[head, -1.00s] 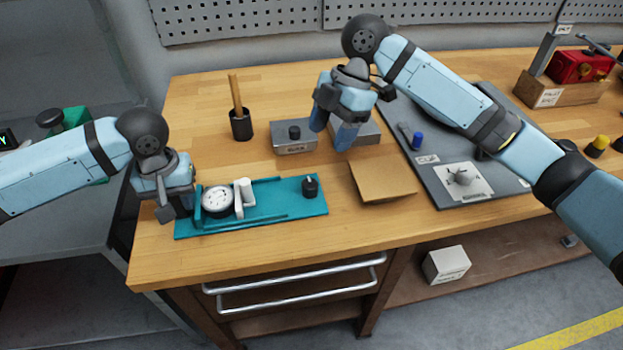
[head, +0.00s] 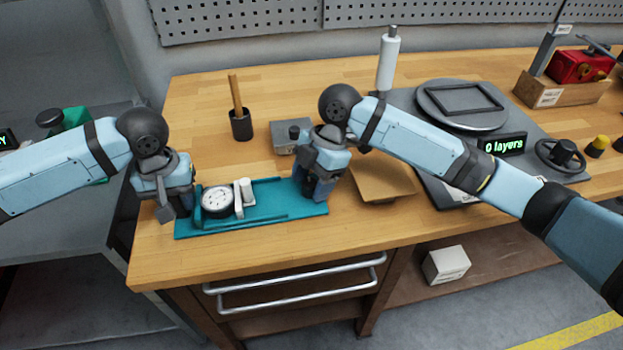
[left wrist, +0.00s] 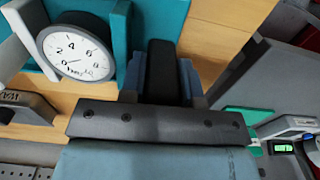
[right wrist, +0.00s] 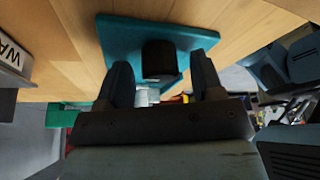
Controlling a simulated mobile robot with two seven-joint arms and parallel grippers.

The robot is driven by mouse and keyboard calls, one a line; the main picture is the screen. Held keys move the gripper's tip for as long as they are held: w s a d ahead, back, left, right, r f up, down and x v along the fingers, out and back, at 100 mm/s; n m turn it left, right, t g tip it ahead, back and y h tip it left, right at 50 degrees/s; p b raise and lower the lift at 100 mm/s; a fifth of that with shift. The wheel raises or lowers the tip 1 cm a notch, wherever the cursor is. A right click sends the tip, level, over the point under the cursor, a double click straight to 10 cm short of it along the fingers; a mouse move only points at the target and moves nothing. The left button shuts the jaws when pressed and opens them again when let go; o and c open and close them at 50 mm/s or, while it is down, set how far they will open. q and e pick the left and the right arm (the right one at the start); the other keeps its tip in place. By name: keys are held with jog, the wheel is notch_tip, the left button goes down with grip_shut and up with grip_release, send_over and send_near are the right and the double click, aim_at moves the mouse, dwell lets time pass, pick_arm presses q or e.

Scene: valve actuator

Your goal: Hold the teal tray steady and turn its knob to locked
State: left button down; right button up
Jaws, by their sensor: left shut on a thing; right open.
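The teal tray (head: 268,214) lies on the wooden bench near its front edge. It carries a white dial gauge (head: 217,201) and a white upright block (head: 244,192). My left gripper (head: 180,207) is shut at the tray's left end; in the left wrist view (left wrist: 162,85) a dark bar sits between its fingers beside the gauge. My right gripper (head: 318,194) is over the tray's right end. In the right wrist view the black knob (right wrist: 160,60) shows between the open fingers, with a gap on either side. The knob is hidden in the head view.
A grey box (head: 288,138) with a dark top knob stands behind the tray. A tan board (head: 385,183) lies right of my right gripper. A black cup (head: 241,125) with a wooden stick stands at the back. A grey turntable station (head: 430,155) fills the right.

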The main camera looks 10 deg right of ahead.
pick_arm(q)
jog(key=shift+s+f, duration=0.1)
jog(key=shift+f, duration=0.15)
pick_arm(e)
jog(key=c, duration=0.9)
jog(key=shift+c, duration=0.2)
jog(key=shift+m, duration=0.4)
jog(key=m+t, duration=0.1)
jog(key=m, duration=0.2)
jog(key=shift+s+m+t, duration=0.1)
jog(key=shift+m+t, duration=0.3)
jog(key=m+t, duration=0.1)
jog(key=m, duration=0.3)
jog(key=shift+m+t, duration=0.3)
jog(key=shift+t, duration=0.1)
jog(key=m+t, duration=0.1)
jog(key=m, duration=0.3)
jog(key=shift+s+a+h, duration=0.1)
jog(key=shift+h, duration=0.3)
jog(key=shift+m+t+h, duration=0.6)
jog(key=shift+m+t, duration=0.1)
jog(key=shift+m, duration=1.3)
